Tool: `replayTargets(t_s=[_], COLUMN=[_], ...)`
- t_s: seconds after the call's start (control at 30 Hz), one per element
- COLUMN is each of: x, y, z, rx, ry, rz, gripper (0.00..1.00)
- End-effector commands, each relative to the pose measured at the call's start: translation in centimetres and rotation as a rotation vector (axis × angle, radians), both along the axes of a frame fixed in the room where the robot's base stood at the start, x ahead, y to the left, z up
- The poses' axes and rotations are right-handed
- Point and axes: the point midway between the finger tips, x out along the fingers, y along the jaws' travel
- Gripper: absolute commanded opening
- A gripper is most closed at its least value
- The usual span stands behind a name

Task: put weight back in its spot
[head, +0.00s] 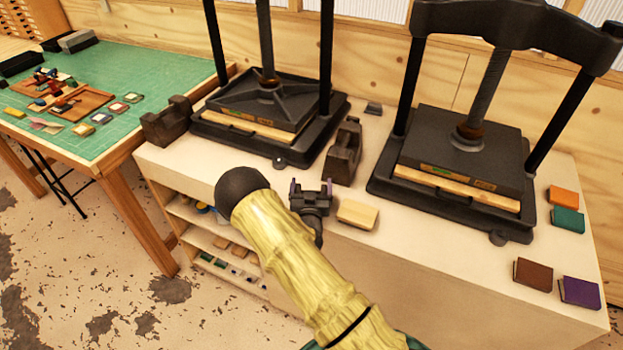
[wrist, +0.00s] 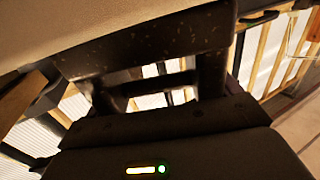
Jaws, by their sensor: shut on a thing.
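A dark iron weight (head: 344,152) with a raised handle is on the white bench between the two presses, just beyond my gripper (head: 311,187). In the wrist view a dark, speckled weight (wrist: 150,45) fills the space ahead of my gripper (wrist: 160,85), which is shut on it. The exact contact is hard to make out in the head view. I cannot tell whether the weight touches the bench. A second, similar weight (head: 165,123) stands at the bench's left end, beside the left press.
The left press (head: 262,105) and right press (head: 458,150) stand close behind. A cream block (head: 357,214) lies right of my gripper near the bench's front edge. Small books, such as a purple one (head: 579,292), lie at the right. A green-topped table (head: 150,75) is at left.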

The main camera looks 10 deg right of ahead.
Motion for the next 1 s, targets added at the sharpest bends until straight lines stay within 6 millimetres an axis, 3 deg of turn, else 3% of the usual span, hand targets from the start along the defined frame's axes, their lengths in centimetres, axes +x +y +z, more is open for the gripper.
replayTargets(t_s=[0.4, 0.43, 0.47, 0.8, 1.0], x=[0.1, 0.0, 0.0, 0.0, -2.0], y=[0.0, 0.0, 0.0, 0.0, 0.6], z=[-0.1, -0.4, -0.3, 0.1, -0.3], rx=[0.000, 0.001, 0.001, 0.000, 0.001], ry=[-0.008, -0.001, -0.001, -0.001, 0.001], rz=[0.000, 0.000, 0.000, 0.000, 0.000], gripper=[0.18, 0.93, 0.99, 1.00, 1.00])
